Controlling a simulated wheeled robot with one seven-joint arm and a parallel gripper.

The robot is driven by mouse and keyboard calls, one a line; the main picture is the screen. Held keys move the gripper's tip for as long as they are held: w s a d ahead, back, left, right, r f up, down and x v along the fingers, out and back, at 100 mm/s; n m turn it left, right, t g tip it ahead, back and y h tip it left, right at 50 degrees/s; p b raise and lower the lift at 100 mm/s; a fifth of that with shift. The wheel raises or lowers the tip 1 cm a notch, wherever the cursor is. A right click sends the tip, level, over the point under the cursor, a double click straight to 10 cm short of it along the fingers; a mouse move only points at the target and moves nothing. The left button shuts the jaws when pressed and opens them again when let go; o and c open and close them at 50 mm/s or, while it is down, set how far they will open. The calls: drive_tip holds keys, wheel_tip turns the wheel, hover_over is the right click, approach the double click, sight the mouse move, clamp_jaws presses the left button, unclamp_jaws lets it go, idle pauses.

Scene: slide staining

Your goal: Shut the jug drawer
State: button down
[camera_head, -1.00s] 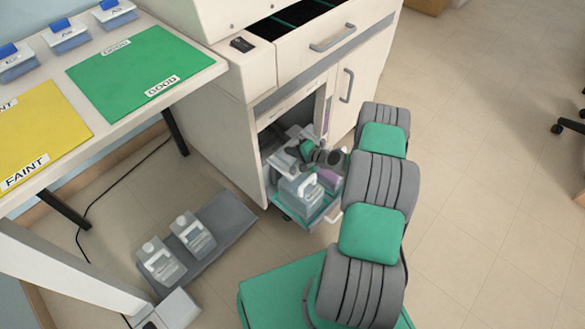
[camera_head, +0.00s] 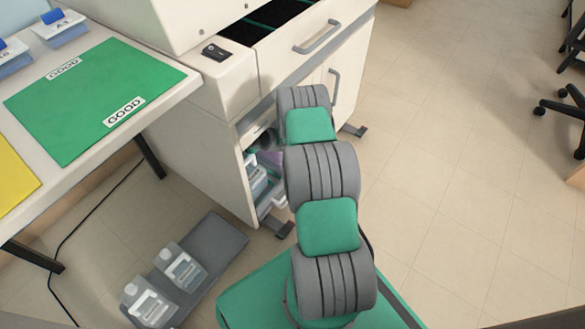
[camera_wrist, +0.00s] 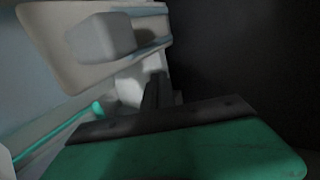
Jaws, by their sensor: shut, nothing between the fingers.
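The jug drawer (camera_head: 268,211) sits low in the white cabinet, mostly inside it, with its front end still showing at the opening. Pale jugs with white labels (camera_head: 256,182) stand in it. My arm covers the right part of the drawer in the head view, and my gripper is hidden there. In the wrist view my gripper (camera_wrist: 153,88) shows as narrow dark fingers, shut and empty, close to pale surfaces inside the dark cabinet. Whether it touches the drawer or a jug cannot be told.
The upper drawer (camera_head: 300,35) of the cabinet stands open above. A cabinet door with a vertical handle (camera_head: 333,86) is at the right. Two jugs (camera_head: 180,268) stand on a grey floor tray (camera_head: 218,245).

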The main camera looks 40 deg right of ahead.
drive_tip(key=shift+w+r, duration=0.15)
drive_tip(key=shift+w, duration=0.15)
